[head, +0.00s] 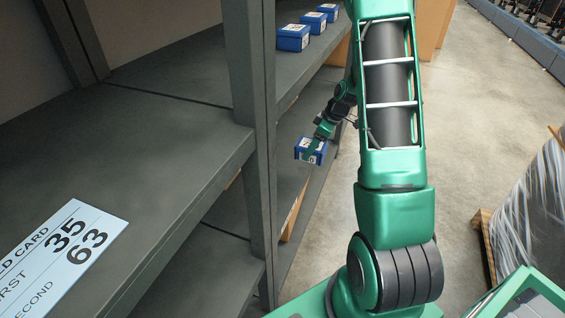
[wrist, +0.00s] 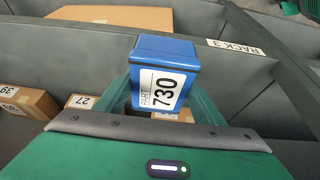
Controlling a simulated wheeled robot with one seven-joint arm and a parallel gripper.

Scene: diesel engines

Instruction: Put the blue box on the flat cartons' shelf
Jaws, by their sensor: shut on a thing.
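My gripper (head: 318,142) is shut on a blue box (head: 309,151) and holds it beside the rack, near the edge of a shelf below the upper one. In the wrist view the blue box (wrist: 166,62) sits between the green fingers, its white label reading PART 730. Behind it, cartons stand on shelf levels: a wide, low-looking one (wrist: 112,17) at the top, one marked 39 (wrist: 25,99) at the left, and one marked 27 (wrist: 82,101) partly hidden by my gripper. I cannot tell whether the box touches a shelf.
Three blue boxes (head: 292,38) stand in a row on the upper shelf. A grey rack post (head: 250,120) stands left of my arm. A card (head: 62,258) lies on the near shelf. A RACK 3 label (wrist: 236,47) is on a shelf edge. A wrapped load (head: 530,205) stands right; the aisle floor between is clear.

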